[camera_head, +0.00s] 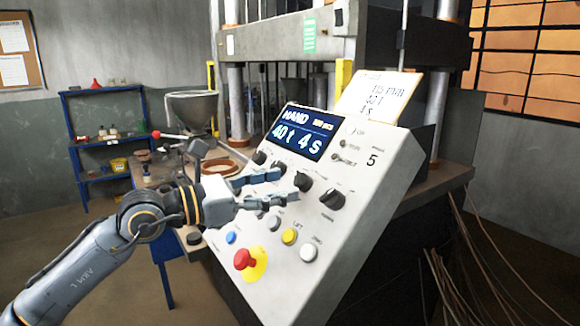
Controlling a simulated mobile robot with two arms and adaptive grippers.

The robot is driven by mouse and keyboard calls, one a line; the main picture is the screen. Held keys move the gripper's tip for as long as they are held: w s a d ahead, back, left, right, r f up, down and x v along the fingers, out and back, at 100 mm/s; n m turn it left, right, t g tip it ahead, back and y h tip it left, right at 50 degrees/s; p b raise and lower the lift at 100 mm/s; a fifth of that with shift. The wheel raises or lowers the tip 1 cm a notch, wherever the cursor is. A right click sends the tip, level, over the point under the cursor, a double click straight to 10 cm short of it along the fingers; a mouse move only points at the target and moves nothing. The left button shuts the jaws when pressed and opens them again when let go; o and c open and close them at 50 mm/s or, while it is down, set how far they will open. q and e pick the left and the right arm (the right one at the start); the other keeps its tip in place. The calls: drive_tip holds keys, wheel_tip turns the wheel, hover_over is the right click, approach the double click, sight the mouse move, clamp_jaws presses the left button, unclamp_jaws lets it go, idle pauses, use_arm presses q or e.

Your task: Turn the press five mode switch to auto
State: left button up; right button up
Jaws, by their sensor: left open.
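The press five control panel (350,225) is a sloping white box marked 5. Its display (297,132) reads HAND, 40 t, 4 s. Below the display is a row of black rotary knobs, including a middle knob (303,181) and a right-hand knob (332,200). Their labels are too small to read, so I cannot tell which is the mode switch. My left gripper (287,184) is open in front of the panel, its fingers pointing right toward the middle knob. I see no clear contact. The fingers partly cover the panel. My right gripper is not in view.
Below the gripper are a red mushroom button (244,259), a blue button (231,238), a yellow button (289,236) and a white button (309,252). A handwritten card (380,97) stands behind the panel. A metal hopper (192,108) and blue shelf (104,176) are left.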

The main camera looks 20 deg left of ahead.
sight(297, 181)
use_arm(q)
drive_tip(key=shift+p+x, duration=0.4)
drive_tip(key=shift+x, duration=1.2)
clamp_jaws()
drive_tip(key=m+g+h+b, duration=0.1)
drive_tip(key=m+b, duration=0.1)
drive_tip(key=m+g+b, duration=0.1)
drive_tip(key=m+b, duration=0.1)
drive_tip(key=shift+w+a+f+h+b, duration=0.15)
drive_tip(key=shift+a+f+h+b, duration=0.05)
drive_tip(key=shift+h+b, duration=0.2)
drive_tip(key=shift+r+m+g+b, duration=0.1)
drive_tip(key=shift+m+g+b, duration=0.25)
drive_tip(key=shift+m, duration=0.25)
drive_tip(key=m+g, duration=0.2)
drive_tip(key=m, duration=0.1)
drive_tip(key=shift+w+r+h+b, duration=0.2)
drive_tip(key=shift+h+b, duration=0.1)
drive_tip(key=shift+h, duration=0.1)
drive_tip(key=shift+a+m+g, duration=0.1)
drive_tip(key=shift+m+g, duration=1.35)
drive_tip(key=shift+m, duration=0.25)
